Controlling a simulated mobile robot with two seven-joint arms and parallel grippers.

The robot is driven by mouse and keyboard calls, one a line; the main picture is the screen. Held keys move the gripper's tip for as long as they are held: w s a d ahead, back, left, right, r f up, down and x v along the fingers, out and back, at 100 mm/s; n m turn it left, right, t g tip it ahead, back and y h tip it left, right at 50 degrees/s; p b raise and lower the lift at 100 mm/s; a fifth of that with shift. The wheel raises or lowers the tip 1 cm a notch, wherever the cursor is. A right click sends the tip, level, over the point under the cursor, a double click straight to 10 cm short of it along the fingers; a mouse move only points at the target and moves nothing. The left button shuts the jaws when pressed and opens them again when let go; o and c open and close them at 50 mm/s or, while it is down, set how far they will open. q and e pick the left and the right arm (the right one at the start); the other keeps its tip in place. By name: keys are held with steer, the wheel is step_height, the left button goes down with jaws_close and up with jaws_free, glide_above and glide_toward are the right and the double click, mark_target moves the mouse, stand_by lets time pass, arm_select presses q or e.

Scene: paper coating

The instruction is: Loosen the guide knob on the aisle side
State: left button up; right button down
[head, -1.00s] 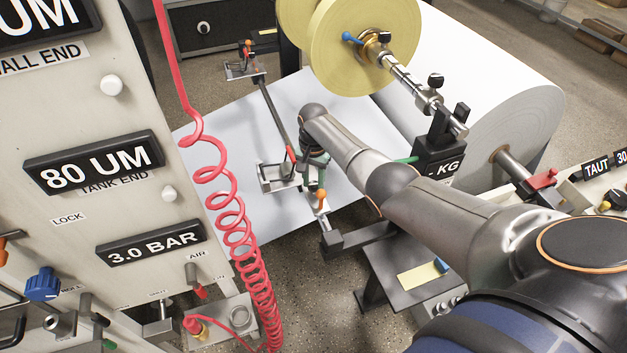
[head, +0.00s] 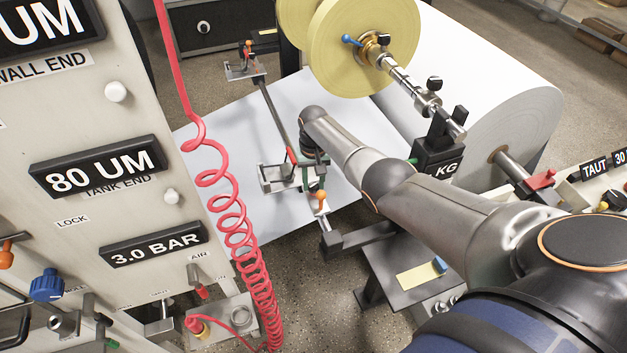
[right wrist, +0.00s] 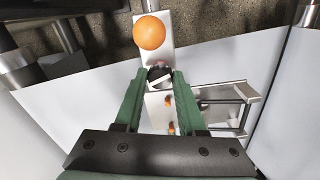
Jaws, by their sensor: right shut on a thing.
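My right gripper (head: 313,182) reaches down over the near end of the edge guide on the white web. In the right wrist view its two green fingers (right wrist: 158,78) are shut on a small dark guide knob (right wrist: 158,70), whose top shows between the fingertips. The knob sits on a metal bracket beside an orange ball (right wrist: 149,32). The same orange ball shows just below the gripper in the head view (head: 320,196). The fingers and wrist hide the knob in the head view. My left gripper is not in view.
A coiled red air hose (head: 240,230) hangs left of the gripper, beside the labelled panel (head: 100,215). A yellow roll (head: 362,45) and a large white roll (head: 500,90) stand behind my right arm. A grey side table (head: 400,265) is below it.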

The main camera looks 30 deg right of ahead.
steer(key=n, duration=1.1)
steer(key=shift+n, duration=0.3)
stand_by(0.4)
steer(key=c, duration=0.5)
jaws_free()
